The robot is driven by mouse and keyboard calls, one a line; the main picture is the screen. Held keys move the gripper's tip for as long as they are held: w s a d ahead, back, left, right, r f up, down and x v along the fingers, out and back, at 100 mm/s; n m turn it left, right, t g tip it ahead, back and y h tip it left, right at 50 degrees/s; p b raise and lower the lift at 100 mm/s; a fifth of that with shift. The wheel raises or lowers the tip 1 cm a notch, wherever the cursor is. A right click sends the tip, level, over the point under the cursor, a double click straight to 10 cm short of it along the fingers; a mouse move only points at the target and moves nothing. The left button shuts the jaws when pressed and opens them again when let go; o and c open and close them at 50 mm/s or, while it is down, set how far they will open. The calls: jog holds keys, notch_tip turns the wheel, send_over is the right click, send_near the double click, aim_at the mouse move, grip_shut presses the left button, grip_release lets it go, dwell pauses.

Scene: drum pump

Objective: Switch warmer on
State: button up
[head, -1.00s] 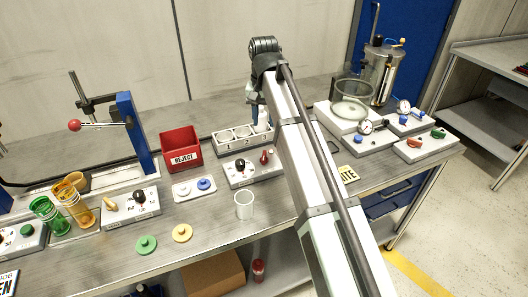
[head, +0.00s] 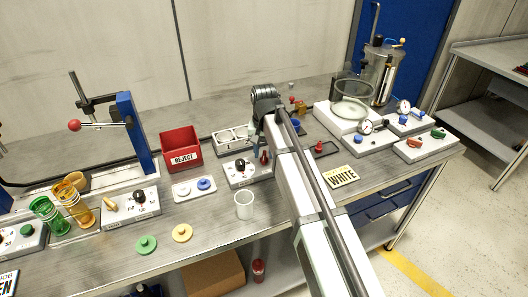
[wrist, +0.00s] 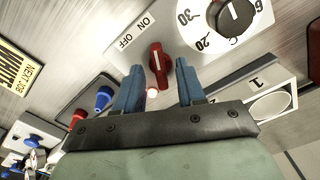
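The warmer (head: 240,175) is a pale box in the middle of the table, with a black dial and a red switch (head: 264,156). In the wrist view, the red switch (wrist: 160,68) stands beside the printed words ON and OFF, with the round numbered dial (wrist: 235,15) to its upper right. My gripper (wrist: 159,72) is open, with its blue fingers on either side of the red switch and gaps showing. I cannot tell which word the switch points to. A small pale, red-edged spot (wrist: 152,93) shows below it. In the head view my arm hides most of the gripper.
A white tray with round wells (head: 232,139) stands behind the warmer. A clear cup (head: 244,205) stands in front, and a red REJECT bin (head: 181,149) is to the left. A yellow WHITE card (head: 341,176) lies right of my arm.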

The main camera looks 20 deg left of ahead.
jog(key=shift+f, duration=0.2)
jog(key=shift+c, duration=0.3)
grip_shut()
